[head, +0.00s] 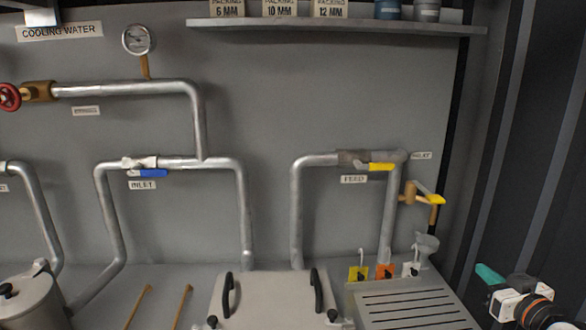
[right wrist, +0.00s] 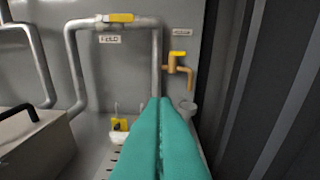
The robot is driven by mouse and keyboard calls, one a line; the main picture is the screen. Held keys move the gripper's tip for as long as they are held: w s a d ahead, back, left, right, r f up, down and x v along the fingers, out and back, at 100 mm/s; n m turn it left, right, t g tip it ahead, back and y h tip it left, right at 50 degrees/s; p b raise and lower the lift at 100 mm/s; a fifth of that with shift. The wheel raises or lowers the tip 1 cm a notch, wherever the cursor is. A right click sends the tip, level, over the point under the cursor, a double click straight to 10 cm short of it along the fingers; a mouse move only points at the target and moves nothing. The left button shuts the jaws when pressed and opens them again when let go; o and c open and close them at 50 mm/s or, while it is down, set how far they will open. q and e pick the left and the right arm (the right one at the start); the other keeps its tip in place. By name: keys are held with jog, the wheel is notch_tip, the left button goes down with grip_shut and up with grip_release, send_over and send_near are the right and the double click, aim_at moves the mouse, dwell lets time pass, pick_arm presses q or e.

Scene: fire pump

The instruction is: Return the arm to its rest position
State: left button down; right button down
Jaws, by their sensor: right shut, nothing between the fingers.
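My right gripper (head: 488,275) is at the lower right of the head view, by the dark ribbed wall and clear of the pipes. In the right wrist view its teal fingers (right wrist: 161,112) lie against each other, shut with nothing between them. The yellow feed valve handle (head: 381,167) lies along its pipe; it also shows in the right wrist view (right wrist: 120,17). A small brass tap with a yellow handle (head: 428,193) sits to its right. The blue inlet valve handle (head: 153,173) lies along its pipe. My left gripper is not in view.
A slotted metal drain tray (head: 410,305) lies at the lower right, with yellow, orange and white tags (head: 385,271) behind it. A grey lidded box with black handles (head: 268,295) stands left of it. A shelf (head: 335,26) runs along the top. The ribbed wall (head: 525,150) bounds the right side.

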jog(key=s+a+f+n+g, duration=0.1)
jog(key=s+a+f+g, duration=0.2)
jog(key=s+a+f, duration=0.45)
jog(key=s+a+f+g, duration=0.3)
jog(key=s+a+f, duration=0.1)
jog(key=f, duration=0.6)
jog(key=s+a+f+g+h, duration=0.1)
jog(key=s+a+f+g, duration=0.15)
jog(key=s, duration=0.45)
jog(key=s+a+f+g, duration=0.2)
jog(key=s+a, duration=0.1)
jog(key=s, duration=0.4)
jog(key=s+a+f+g+h, duration=0.1)
jog(key=s+a+f+g, duration=0.15)
jog(key=s, duration=0.45)
notch_tip(320, 180, down, 24)
jog(key=g, duration=0.1)
jog(key=s+d+f+g, duration=0.1)
jog(key=s+d+f, duration=0.2)
jog(key=s+f, duration=1.4)
jog(key=shift+s+d+f+g, duration=0.2)
jog(key=shift+f+g, duration=0.1)
jog(key=shift+f, duration=0.1)
